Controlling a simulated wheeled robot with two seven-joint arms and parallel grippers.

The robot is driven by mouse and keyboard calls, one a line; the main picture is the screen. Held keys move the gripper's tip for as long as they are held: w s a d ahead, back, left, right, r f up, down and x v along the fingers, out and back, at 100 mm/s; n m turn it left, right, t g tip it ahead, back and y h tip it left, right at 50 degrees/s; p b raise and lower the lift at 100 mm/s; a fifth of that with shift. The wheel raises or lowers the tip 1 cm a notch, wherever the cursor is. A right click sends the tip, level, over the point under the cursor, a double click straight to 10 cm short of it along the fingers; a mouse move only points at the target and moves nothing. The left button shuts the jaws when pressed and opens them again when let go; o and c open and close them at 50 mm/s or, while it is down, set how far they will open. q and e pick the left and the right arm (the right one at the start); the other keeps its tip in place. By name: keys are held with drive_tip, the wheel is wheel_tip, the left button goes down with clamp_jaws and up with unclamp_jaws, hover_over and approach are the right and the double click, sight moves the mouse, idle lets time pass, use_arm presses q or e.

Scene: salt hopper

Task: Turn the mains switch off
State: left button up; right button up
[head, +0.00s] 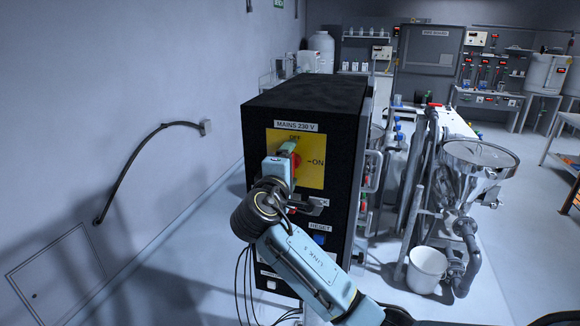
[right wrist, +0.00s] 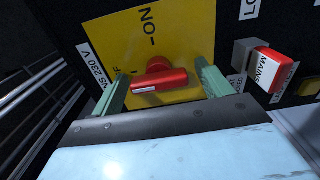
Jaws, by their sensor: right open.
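The mains switch has a red handle (right wrist: 160,82) on a yellow plate (right wrist: 185,30) marked ON and OFF. In the right wrist view the handle lies level, its white-marked end towards the OFF lettering at the left. In the head view the switch's red part (head: 295,160) is mostly hidden by my gripper, on the black cabinet (head: 345,120) labelled MAINS 230 V. My right gripper (right wrist: 161,72) is open, its green fingers apart beyond the two ends of the handle. It also shows at the plate in the head view (head: 284,158). My left gripper is not seen.
A red padlock-like block (right wrist: 270,65) labelled MAINS sits beside the plate. A RESET label (head: 320,228) is lower on the cabinet. A steel hopper (head: 480,165) and white bucket (head: 427,268) stand to the right. Floor left of the cabinet is clear.

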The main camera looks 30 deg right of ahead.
drive_tip(key=b+v, duration=0.3)
drive_tip(key=v, duration=1)
drive_tip(key=shift+a, duration=0.2)
drive_tip(key=shift+s, duration=0.1)
